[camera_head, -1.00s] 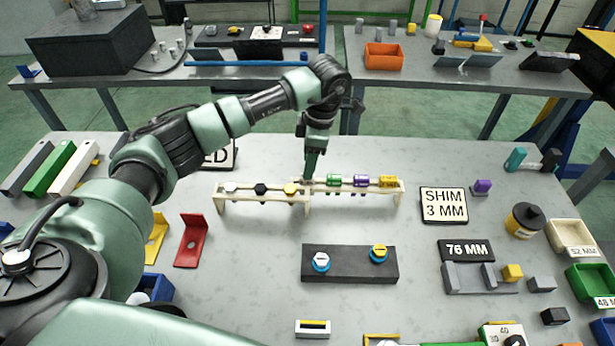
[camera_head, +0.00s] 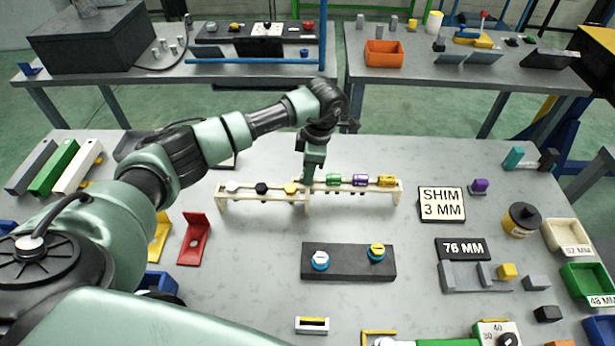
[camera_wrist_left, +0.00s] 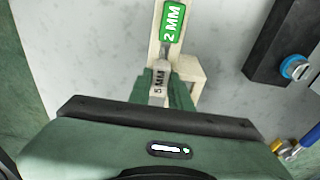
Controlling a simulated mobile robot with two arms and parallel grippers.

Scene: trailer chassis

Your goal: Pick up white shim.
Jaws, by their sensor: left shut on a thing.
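The white shim (camera_wrist_left: 160,77), marked 5 MM, sits on the pale rack (camera_wrist_left: 155,45) in the left wrist view, between the fingers of my left gripper (camera_wrist_left: 162,92). The fingers are shut on it. In the head view my left gripper (camera_head: 309,180) points down at the middle of the rack (camera_head: 346,188) and hides the shim. Beside it on the rack are a green 2 MM shim (camera_head: 333,180), a purple shim (camera_head: 360,181) and a yellow shim (camera_head: 387,181). My right gripper is not in view.
The rack's left part carries white, black and yellow nuts (camera_head: 262,188). A SHIM 3 MM sign (camera_head: 441,204) stands to the right, a red bracket (camera_head: 194,240) to the left. Table surface (camera_head: 260,230) before the rack is clear.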

